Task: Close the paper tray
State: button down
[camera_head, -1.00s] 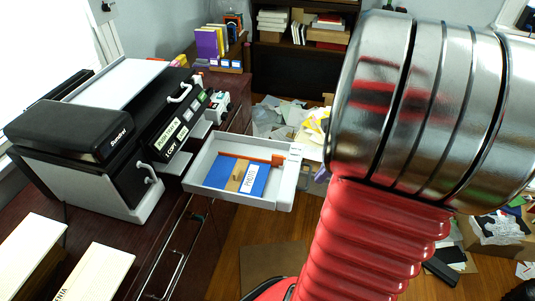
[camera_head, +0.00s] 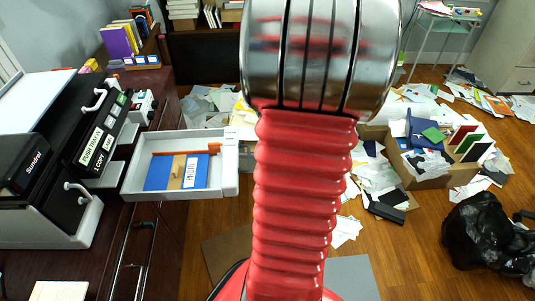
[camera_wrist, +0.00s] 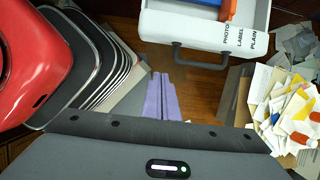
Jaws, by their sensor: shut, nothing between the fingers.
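The paper tray (camera_head: 231,175) is a white open drawer sticking out to the right of the black and white printer (camera_head: 40,190). Blue packs, one with a photo label (camera_head: 190,172), and an orange piece lie in it. In the wrist view the tray's front (camera_wrist: 200,32) shows at the top, with printed words and a dark handle (camera_wrist: 200,62). My gripper (camera_wrist: 162,78) shows as purple fingers held together, empty, a little below and left of the handle in the picture and apart from it. In the head view my red and metal arm hides the gripper.
The printer stands on a dark wooden desk (camera_head: 105,245) with drawer handles on its front. Papers and a cardboard box (camera_head: 440,180) with folders litter the floor to the right. A black bag (camera_head: 485,235) lies at the far right. Bare wooden floor shows around my arm.

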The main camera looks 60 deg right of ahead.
jog(key=w+a+f, duration=0.4)
jog(key=w+f, duration=0.1)
jog(key=f, duration=0.1)
dwell(0.4)
